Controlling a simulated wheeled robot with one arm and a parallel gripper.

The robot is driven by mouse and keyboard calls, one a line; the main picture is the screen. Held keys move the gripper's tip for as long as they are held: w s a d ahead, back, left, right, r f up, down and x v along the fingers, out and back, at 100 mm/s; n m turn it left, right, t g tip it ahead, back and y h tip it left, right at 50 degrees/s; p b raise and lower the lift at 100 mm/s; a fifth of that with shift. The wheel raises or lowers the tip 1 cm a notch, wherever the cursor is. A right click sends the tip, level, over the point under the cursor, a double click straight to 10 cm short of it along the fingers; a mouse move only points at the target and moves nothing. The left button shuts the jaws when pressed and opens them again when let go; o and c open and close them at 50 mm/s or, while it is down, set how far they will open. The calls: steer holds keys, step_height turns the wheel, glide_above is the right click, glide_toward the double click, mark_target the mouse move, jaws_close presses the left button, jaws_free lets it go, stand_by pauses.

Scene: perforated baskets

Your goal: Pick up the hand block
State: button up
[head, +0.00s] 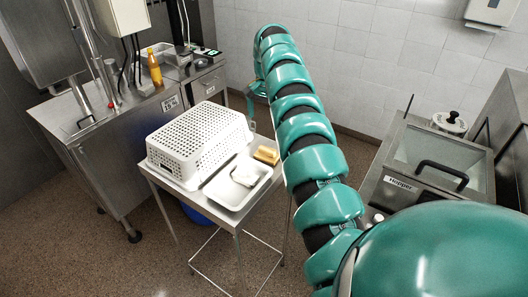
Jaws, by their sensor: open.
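A tan-yellow block (266,155), which I take for the hand block, lies on the small steel table (190,182) near its right edge. It sits just right of a shallow white tray (222,197) with a crumpled white item (245,173) in it. My teal arm runs up and away from the lower right, and its far end bends down behind the table. My gripper (251,108) is small and partly hidden there, beyond the block and apart from it. It is open and appears empty.
An upturned white perforated basket (200,135) covers the table's left part. A steel cabinet with a yellow bottle (154,67) stands at the left. A lidded steel unit (435,165) stands at the right. Floor shows around the table.

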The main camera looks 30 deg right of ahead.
steer(key=b, duration=0.6)
glide_above(266, 149)
steer(key=f, duration=0.7)
steer(key=shift+s+f, duration=0.15)
steer(key=shift+s, duration=0.1)
steer(key=shift+w+f+p, duration=0.15)
steer(key=shift+f+p, duration=0.15)
steer(key=shift+f, duration=0.1)
steer(key=shift+f+p, duration=0.85)
steer(key=shift+f, duration=1.1)
steer(key=shift+f+p, duration=0.5)
steer(key=shift+p, duration=0.15)
steer(key=shift+f+p, duration=0.85)
steer(key=shift+f, duration=1.2)
steer(key=c, duration=0.9)
